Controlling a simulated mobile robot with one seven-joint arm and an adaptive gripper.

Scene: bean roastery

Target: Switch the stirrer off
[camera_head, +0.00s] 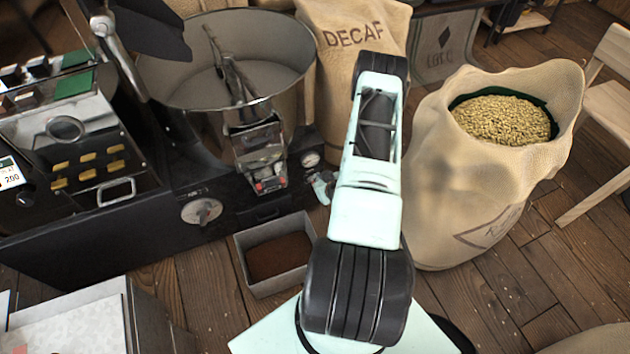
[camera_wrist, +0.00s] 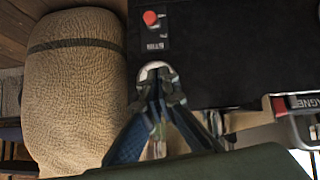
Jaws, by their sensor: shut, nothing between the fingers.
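The stirrer (camera_head: 232,82) stands in the round grey pan (camera_head: 185,75) in the head view. In the wrist view a red button (camera_wrist: 150,18) sits on a dark panel (camera_wrist: 220,50), with small white lettering below it that I cannot read. I cannot tell from the picture whether this is the stirrer's switch or how it is set. My gripper (camera_wrist: 156,70) is shut and empty, its tips just below the button in the wrist view; contact with the panel cannot be told. In the head view my arm hides most of the gripper.
A burlap sack (camera_wrist: 75,95) stands left of the panel in the wrist view. In the head view a round knob (camera_head: 202,211) is on the machine's front, an open bin (camera_head: 250,283) stands on the floor, and a sack of beans (camera_head: 450,180) is right of my arm.

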